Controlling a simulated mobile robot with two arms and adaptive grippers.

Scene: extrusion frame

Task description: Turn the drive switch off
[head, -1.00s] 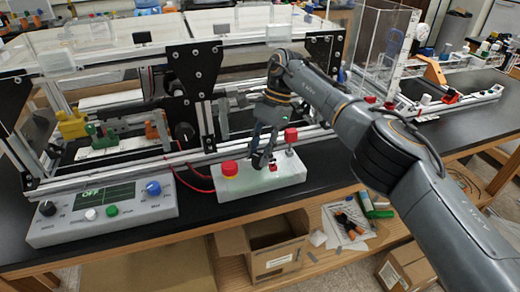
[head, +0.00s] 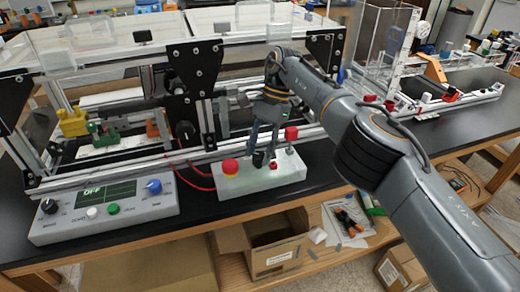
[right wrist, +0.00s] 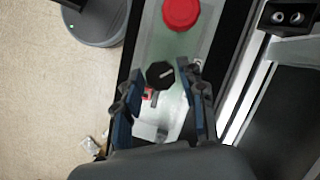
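A pale box (head: 235,186) on the bench front carries a red mushroom button (head: 230,166), a small black rotary knob (head: 258,159), a small red part and a red-topped post (head: 291,134). The black knob seems to be the drive switch; no label is legible. In the right wrist view the knob (right wrist: 160,75) shows a pale line on its face. My right gripper (head: 264,150) is over the box, fingers pointing down. Its fingers (right wrist: 159,73) are spread on either side of the knob, with gaps visible. My left gripper is not in view.
A grey control panel (head: 145,208) with a screen reading OFF, knobs and buttons stands to the left. The extrusion frame (head: 203,112) rises right behind the pale box. An open cardboard box (head: 275,262) is below the bench edge.

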